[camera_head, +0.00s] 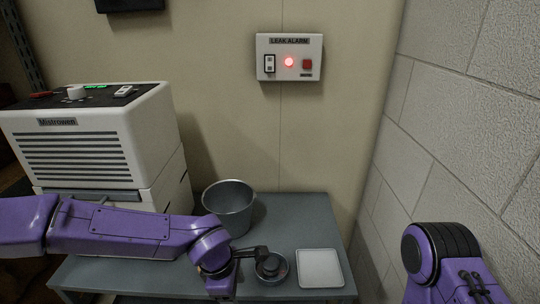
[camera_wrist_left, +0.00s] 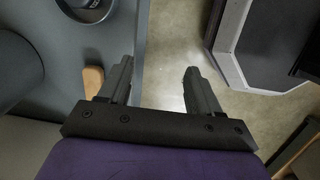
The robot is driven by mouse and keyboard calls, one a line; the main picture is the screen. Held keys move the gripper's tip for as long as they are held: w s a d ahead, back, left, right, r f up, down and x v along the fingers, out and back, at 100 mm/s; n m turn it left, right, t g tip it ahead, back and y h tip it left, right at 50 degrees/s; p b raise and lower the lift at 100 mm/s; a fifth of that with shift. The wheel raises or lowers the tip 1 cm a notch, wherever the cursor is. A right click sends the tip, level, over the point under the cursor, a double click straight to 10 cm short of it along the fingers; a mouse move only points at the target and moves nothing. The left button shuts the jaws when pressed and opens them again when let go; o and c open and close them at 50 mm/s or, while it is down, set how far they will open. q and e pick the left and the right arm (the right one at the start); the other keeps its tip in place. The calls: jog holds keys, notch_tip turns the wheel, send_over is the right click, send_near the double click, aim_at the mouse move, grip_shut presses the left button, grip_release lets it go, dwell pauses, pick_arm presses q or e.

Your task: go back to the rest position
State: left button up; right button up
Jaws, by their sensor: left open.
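In the head view my left arm reaches in from the left, across the front of the grey table (camera_head: 300,207). Its purple wrist is bent down near the front edge, and its fingers are not clear there. In the left wrist view my left gripper (camera_wrist_left: 158,88) is open, with nothing between its fingers. One finger is over the grey table edge, the other over the floor. In the head view my right arm shows only as a purple and black link at the lower right. Its gripper is out of the picture.
A metal bucket (camera_head: 229,206), a round metal dish (camera_head: 284,277) and a white square tray (camera_head: 320,268) stand on the table. A leak alarm (camera_head: 289,57) with a lit red lamp hangs on the wall. A block wall (camera_head: 470,150) rises at right.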

pick_arm(q)
jog(key=s+a+f+m+t+y, duration=0.1)
jog(key=s+a+f+y, duration=0.15)
jog(key=a+f, duration=0.4)
jog(key=s+a+f+m+t+y, duration=0.2)
jog(key=a+f+y, duration=0.1)
jog(key=a+f, duration=0.3)
jog(key=s+a+f+m, duration=0.4)
jog(key=s+a+f, duration=0.1)
jog(key=s, duration=0.3)
jog(key=s+a+f+m, duration=0.3)
jog(key=s+a+f, duration=0.15)
jog(key=s, duration=0.35)
notch_tip(320, 180, up, 21)
jog(key=s+p, duration=0.1)
jog(key=p, duration=2)
jog(key=shift+m+g+p, duration=0.3)
jog(key=shift+s, duration=0.15)
